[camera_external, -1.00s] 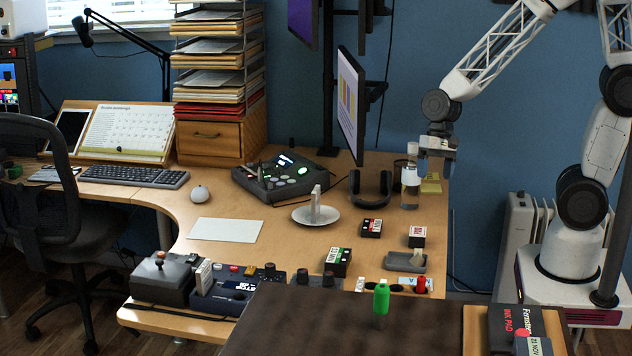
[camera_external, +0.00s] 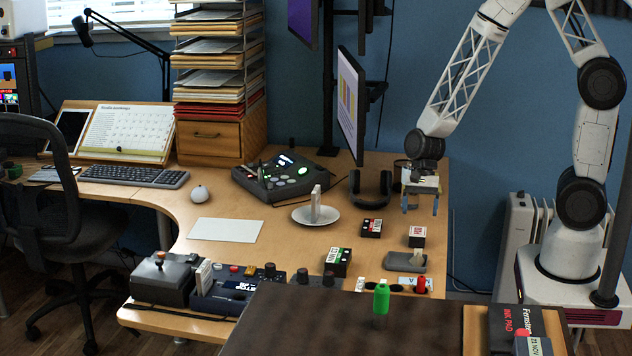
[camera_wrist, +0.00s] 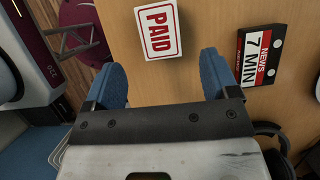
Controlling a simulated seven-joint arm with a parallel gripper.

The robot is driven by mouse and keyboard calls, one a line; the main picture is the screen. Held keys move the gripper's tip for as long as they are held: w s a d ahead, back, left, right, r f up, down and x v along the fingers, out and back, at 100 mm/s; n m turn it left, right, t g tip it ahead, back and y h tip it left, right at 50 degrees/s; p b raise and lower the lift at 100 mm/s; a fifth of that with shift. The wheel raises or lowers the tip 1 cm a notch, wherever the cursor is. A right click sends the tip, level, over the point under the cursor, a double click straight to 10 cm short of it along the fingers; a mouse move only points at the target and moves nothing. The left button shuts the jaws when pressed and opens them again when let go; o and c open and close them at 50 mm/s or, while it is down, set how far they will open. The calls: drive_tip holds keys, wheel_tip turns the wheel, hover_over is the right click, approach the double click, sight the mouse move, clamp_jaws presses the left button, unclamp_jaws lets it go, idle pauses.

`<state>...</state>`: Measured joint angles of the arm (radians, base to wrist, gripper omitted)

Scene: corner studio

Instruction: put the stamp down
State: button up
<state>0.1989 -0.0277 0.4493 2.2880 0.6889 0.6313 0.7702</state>
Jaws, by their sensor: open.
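My gripper (camera_external: 420,206) is open over the right end of the desk, its two blue fingers pointing down. In the wrist view my gripper (camera_wrist: 163,72) holds nothing; bare wood shows between the fingers. A small white block marked PAID in red (camera_external: 417,237) sits on the desk below and nearer the camera; it also shows in the wrist view (camera_wrist: 158,32), just beyond the fingertips. A dark tray (camera_external: 404,265) with a small pale upright piece (camera_external: 418,257) lies in front of it. I cannot tell which of these is the stamp.
A black-and-red block marked 7 MIN NEWS (camera_wrist: 262,48) lies beside the PAID block. Headphones (camera_external: 371,190) stand left of my gripper.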

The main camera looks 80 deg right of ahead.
sight(418, 230)
drive_tip(key=shift+x, duration=1.3)
drive_tip(key=shift+x, duration=2.6)
drive_tip(key=shift+a, duration=0.15)
drive_tip(key=c, duration=1.1)
drive_tip(key=shift+r, duration=0.2)
